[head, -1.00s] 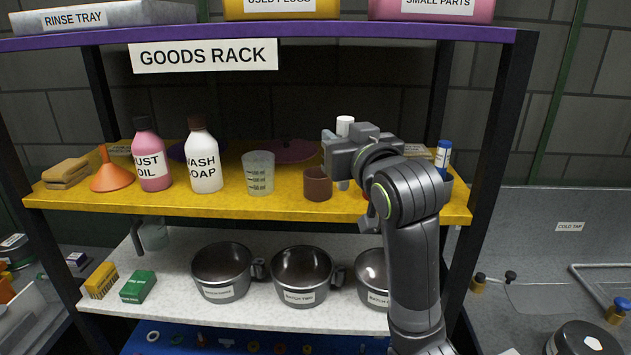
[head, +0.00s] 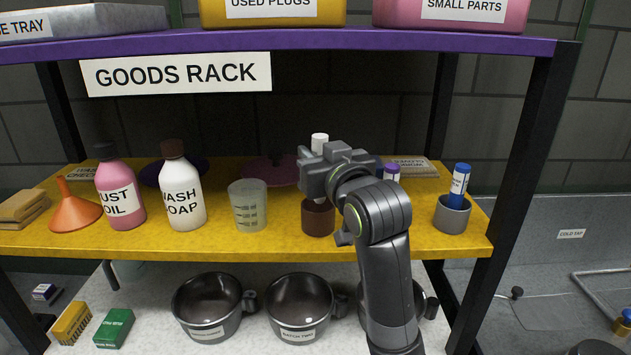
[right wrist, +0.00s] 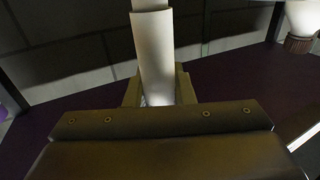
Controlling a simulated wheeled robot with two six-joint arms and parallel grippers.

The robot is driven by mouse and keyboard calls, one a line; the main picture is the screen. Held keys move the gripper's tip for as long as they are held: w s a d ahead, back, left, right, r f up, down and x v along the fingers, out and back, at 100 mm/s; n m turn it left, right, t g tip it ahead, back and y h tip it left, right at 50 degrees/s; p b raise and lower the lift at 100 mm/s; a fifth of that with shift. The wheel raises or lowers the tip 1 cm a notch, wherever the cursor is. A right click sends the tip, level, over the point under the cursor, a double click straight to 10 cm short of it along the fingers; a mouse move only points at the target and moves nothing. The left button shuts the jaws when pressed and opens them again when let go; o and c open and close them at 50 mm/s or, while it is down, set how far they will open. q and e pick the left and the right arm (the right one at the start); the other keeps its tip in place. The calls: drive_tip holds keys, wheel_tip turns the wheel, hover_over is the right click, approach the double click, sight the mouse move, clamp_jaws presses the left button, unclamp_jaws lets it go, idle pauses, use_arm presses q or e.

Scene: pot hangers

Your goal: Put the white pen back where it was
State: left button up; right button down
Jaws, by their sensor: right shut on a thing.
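The white pen (head: 320,141) stands upright in my right gripper (head: 316,178), with its white top showing above the jaws. In the right wrist view the pen (right wrist: 152,55) stands between the two fingers, and the gripper (right wrist: 159,92) is shut on it. In the head view the gripper and pen are over the brown cup (head: 318,221) on the yellow shelf (head: 275,242). The pen's lower end is hidden, so I cannot tell whether it is inside the cup. My left gripper is not in view.
A grey cup (head: 453,218) with a blue pen (head: 460,181) stands at right; a purple-topped pen (head: 392,172) shows behind my arm. A measuring beaker (head: 247,207), white bottle (head: 181,195) and pink bottle (head: 119,192) stand at left. The purple shelf (head: 420,42) is overhead.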

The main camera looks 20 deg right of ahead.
drive_tip(key=f, duration=0.2)
drive_tip(key=w+f, duration=0.1)
drive_tip(key=f, duration=0.1)
drive_tip(key=shift+f+p, duration=0.25)
drive_tip(key=shift+p, duration=0.15)
drive_tip(key=shift+s+f, duration=0.1)
drive_tip(key=shift+f, duration=0.25)
drive_tip(key=shift+s+f, duration=0.1)
drive_tip(key=shift+s, duration=0.05)
drive_tip(key=shift+f, duration=0.2)
drive_tip(key=c, duration=1.2)
unclamp_jaws()
drive_tip(key=shift+c, duration=0.2)
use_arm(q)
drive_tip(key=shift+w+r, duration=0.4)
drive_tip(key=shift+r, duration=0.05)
